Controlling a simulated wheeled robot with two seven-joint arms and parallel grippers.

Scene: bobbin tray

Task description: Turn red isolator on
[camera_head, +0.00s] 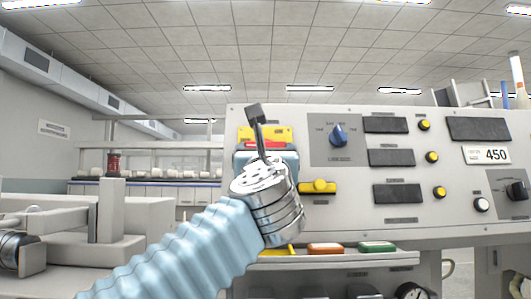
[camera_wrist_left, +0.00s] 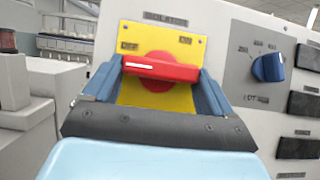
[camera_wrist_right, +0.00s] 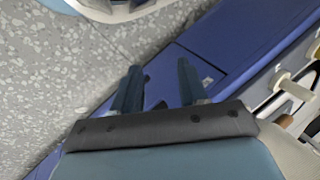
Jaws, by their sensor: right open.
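The red isolator handle (camera_wrist_left: 162,69) is a bar on a round red hub, in front of a yellow plate (camera_wrist_left: 140,35) marked OFF at the left and ON at the right. The bar lies nearly level. In the head view the handle (camera_head: 262,145) is mostly hidden behind my left wrist. My left gripper (camera_wrist_left: 161,64) faces the panel with its blue fingers spread wide, one beside each end of the bar. Whether they touch the ends is not clear. My right gripper (camera_wrist_right: 159,78) is open and empty, away from the panel above the floor.
The grey panel (camera_head: 350,215) carries a blue knob (camera_head: 338,135), several dark displays and yellow buttons right of the isolator. A yellow lever (camera_head: 319,187) sits close by at lower right. Below are an orange button (camera_head: 325,249) and a green button (camera_head: 377,247). A blue surface (camera_wrist_right: 225,50) lies near my right gripper.

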